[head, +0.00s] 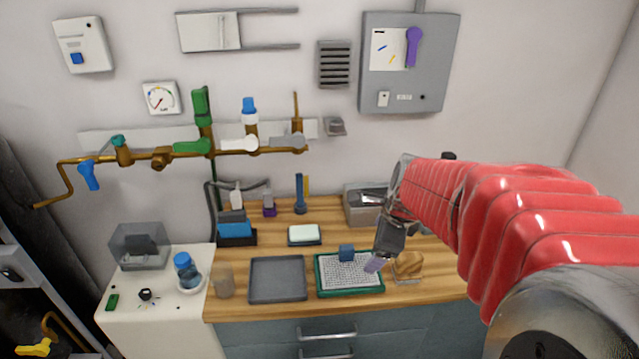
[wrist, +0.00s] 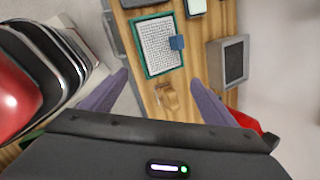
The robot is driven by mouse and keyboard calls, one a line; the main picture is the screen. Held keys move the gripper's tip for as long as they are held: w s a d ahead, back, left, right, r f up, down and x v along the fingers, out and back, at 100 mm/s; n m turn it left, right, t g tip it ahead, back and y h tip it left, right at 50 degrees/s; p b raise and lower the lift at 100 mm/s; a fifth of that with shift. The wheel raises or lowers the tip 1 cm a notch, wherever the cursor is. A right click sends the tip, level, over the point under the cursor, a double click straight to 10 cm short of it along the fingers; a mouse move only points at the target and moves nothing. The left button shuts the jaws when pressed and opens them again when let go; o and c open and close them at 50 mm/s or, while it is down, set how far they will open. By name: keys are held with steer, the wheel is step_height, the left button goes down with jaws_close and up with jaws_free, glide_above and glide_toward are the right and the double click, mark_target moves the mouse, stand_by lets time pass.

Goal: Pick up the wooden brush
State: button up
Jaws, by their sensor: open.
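The wooden brush (head: 408,264) is a small tan object on the wooden worktop, just right of a green-rimmed tray. It also shows in the wrist view (wrist: 168,97), where it lies between my two purple fingers as seen from above. My gripper (head: 375,264) is open and empty. In the head view its fingertips appear over the right part of the tray, just left of the brush. I cannot tell the exact height of the fingers above the worktop.
The green tray (head: 320,288) holds a white mesh and a blue block (head: 347,253). A grey tray (head: 278,280) lies left of it. A glass jar (head: 223,281) stands at the left end. The worktop's front edge is close to the brush.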

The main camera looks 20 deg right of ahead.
mark_target(410, 257)
steer(key=d+f+m, duration=0.7)
steer(key=d+m, duration=0.6)
steer(key=shift+w+m+h, duration=0.3)
steer(key=shift+m, duration=0.1)
steer(key=shift+d+f+g, duration=0.1)
steer(key=shift+f+g, duration=0.05)
steer(key=shift+g, duration=0.15)
steer(key=x, duration=0.7)
steer(key=shift+w+f, duration=0.1)
steer(key=shift+f, duration=0.15)
steer(key=shift+w+d+f, duration=0.1)
steer(key=shift+w+f, duration=0.1)
steer(key=shift+f, duration=0.25)
steer(key=shift+x, duration=2.6)
steer(key=shift+d, duration=0.15)
steer(key=shift+c, duration=0.2)
